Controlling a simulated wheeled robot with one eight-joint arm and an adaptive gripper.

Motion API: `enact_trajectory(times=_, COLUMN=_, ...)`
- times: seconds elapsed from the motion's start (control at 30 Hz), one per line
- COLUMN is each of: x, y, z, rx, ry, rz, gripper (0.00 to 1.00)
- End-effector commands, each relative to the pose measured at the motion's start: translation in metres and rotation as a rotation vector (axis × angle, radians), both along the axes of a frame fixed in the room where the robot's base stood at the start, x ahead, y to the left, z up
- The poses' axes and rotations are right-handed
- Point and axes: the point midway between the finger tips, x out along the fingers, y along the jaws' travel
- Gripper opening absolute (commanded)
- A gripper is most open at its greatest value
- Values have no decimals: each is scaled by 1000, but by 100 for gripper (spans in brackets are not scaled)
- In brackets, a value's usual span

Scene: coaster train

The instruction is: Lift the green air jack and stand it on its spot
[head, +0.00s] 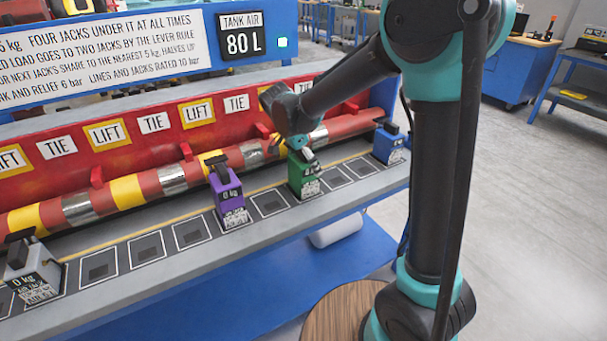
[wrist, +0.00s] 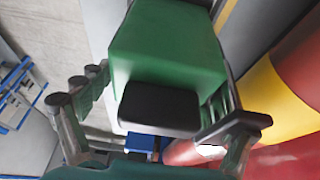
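The green air jack (head: 303,178) stands upright in the row on the grey shelf, right of the purple jack; its label is too small to read. My gripper (head: 306,155) is over its top. In the wrist view the jack's green body (wrist: 168,55) and dark top pad fill the middle. The gripper's fingers (wrist: 160,98) lie on either side of it, close to its edges. I cannot tell whether they press on it. The jack's base is mostly hidden in the wrist view, and I cannot see any gap under it in the head view.
A purple jack (head: 228,195) stands to the left, a blue jack (head: 389,144) to the right, and a grey jack (head: 32,272) far left. Empty framed spots (head: 147,248) lie between them. A red and yellow striped pipe (head: 130,188) runs behind, beneath a red panel with LIFT and TIE signs.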

Motion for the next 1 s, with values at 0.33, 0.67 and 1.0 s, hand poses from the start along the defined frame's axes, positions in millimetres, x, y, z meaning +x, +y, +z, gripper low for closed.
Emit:
enact_trajectory(times=0.33, x=0, y=0, z=0, rx=0, ry=0, rz=0, gripper=40)
enact_trajectory(times=0.67, x=0, y=0, z=1, rx=-1, ry=-1, rz=0, gripper=17)
enact_trajectory(times=1.0, x=0, y=0, z=20, rx=-1, ry=-1, rz=0, gripper=17)
